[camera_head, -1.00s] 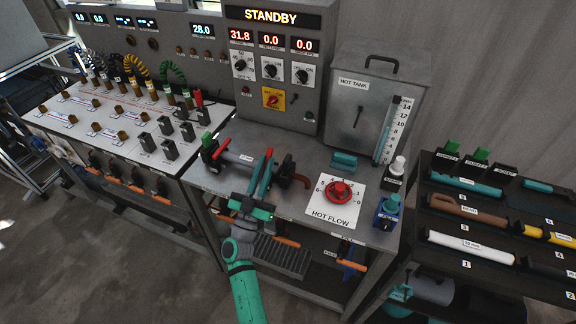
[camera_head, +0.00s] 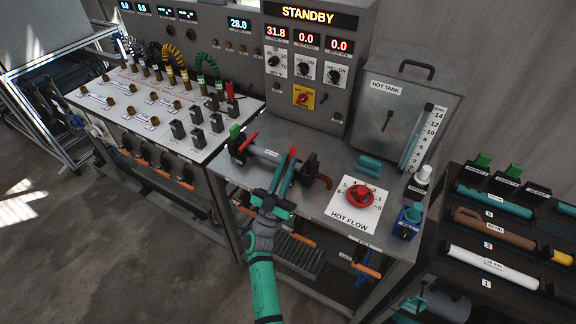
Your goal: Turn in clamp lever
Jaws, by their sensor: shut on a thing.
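A grey cylinder (camera_head: 268,154) lies on the steel bench between two dark clamp brackets. The left bracket (camera_head: 238,150) has a green block on top and a red lever (camera_head: 250,141) leaning up to the right. My gripper (camera_head: 283,176) reaches in from the front, over the bench's front edge, and is shut on a second red lever (camera_head: 292,155) just left of the right bracket (camera_head: 311,170). The lever's red top shows above the fingers; its lower part and pivot are hidden by my gripper. I cannot read which clamp is the in clamp.
Right of the clamps are a brown hooked pipe end (camera_head: 325,181), the red HOT FLOW knob (camera_head: 361,196) and a blue device (camera_head: 408,220). The hot tank (camera_head: 405,110) stands behind. A panel reading STANDBY (camera_head: 307,14) rises at the back. A tool rack (camera_head: 490,235) stands at right.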

